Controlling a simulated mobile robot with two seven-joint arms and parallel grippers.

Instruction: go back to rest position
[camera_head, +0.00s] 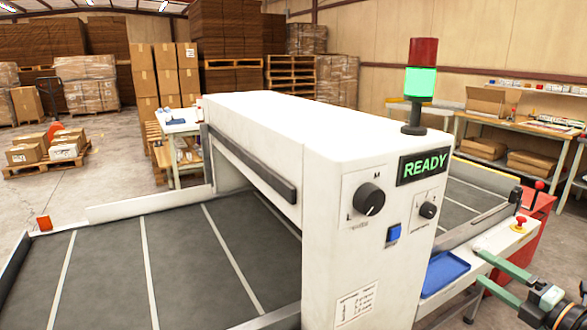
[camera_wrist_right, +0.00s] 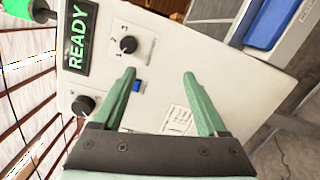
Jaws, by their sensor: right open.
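My right gripper (camera_head: 482,267) is open and empty at the lower right of the head view, beside the machine's front and close to the blue tray. In the right wrist view its two green fingers (camera_wrist_right: 159,73) stand apart with nothing between them, facing the front panel. The white machine (camera_head: 330,165) fills the middle of the head view. Its green READY display (camera_head: 423,167), two black knobs (camera_head: 369,199) (camera_head: 428,210) and blue button (camera_head: 393,235) show. The button also shows in the wrist view (camera_wrist_right: 136,86), near the left fingertip. My left gripper is out of view.
A blue tray (camera_head: 443,272) lies at the machine's right side, with a red stop button (camera_head: 520,222) beyond it. The signal light (camera_head: 420,82) glows green. A grey conveyor (camera_head: 110,265) spans the left and is empty. Workbenches (camera_head: 515,127) and pallets of boxes stand behind.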

